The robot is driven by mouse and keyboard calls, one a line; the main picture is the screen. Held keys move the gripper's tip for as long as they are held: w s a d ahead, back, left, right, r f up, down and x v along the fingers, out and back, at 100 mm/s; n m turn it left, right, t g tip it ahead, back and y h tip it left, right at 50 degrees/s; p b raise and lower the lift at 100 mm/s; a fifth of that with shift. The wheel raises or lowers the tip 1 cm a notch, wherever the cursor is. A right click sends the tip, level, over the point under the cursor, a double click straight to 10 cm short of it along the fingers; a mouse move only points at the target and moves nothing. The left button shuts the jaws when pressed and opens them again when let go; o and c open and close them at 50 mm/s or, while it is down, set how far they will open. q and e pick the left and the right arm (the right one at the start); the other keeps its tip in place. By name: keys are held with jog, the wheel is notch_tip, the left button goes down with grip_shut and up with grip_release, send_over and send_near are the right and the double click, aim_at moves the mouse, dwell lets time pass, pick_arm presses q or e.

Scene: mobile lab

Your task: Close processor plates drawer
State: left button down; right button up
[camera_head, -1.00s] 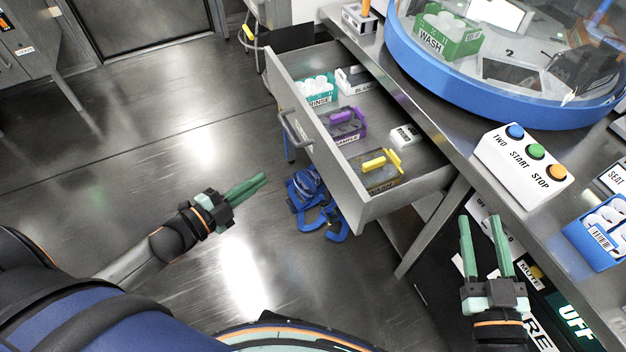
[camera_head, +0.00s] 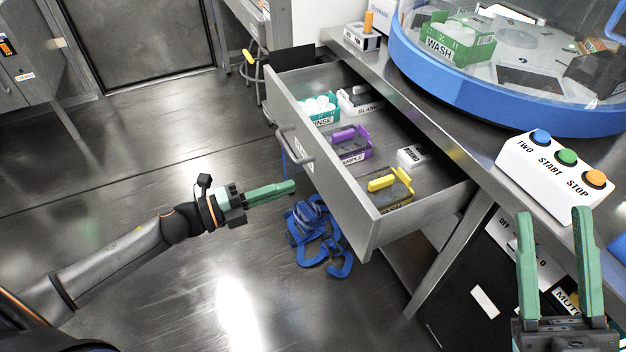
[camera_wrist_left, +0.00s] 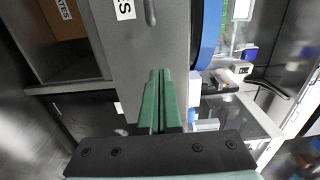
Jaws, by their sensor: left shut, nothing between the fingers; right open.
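The grey drawer (camera_head: 340,195) stands pulled out from under the bench, with a bar handle (camera_head: 296,146) on its front. Inside are a teal rinse rack (camera_head: 322,108), a blank box (camera_head: 358,101), a purple sample holder (camera_head: 351,144), a yellow-handled holder (camera_head: 389,188) and a small white box (camera_head: 413,155). My left gripper (camera_head: 293,187) is shut and empty, in front of the drawer front and below the handle in the head view. In the left wrist view its fingers (camera_wrist_left: 158,75) point at the drawer front (camera_wrist_left: 140,45), near the handle (camera_wrist_left: 150,12). My right gripper (camera_head: 553,215) is open and empty by the bench edge.
The bench bears a blue-rimmed round machine (camera_head: 500,110) and a white button box (camera_head: 555,175). Blue straps (camera_head: 318,235) lie on the floor below the drawer. A stool (camera_head: 255,65) stands behind. The floor (camera_head: 130,160) at left is clear.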

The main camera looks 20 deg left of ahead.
aim_at(327, 174)
pick_arm(q)
jog(key=x, duration=0.5)
jog(key=shift+w+b, duration=0.1)
jog(key=shift+b, duration=0.2)
jog(key=shift+x, duration=0.95)
pick_arm(e)
jog(key=shift+s+a+r+n+y, duration=0.1)
jog(key=shift+s+r+n+y, duration=0.1)
jog(key=shift+s+n+y, duration=0.4)
pick_arm(q)
jog(key=shift+d, duration=0.1)
pick_arm(e)
jog(key=shift+w, duration=0.1)
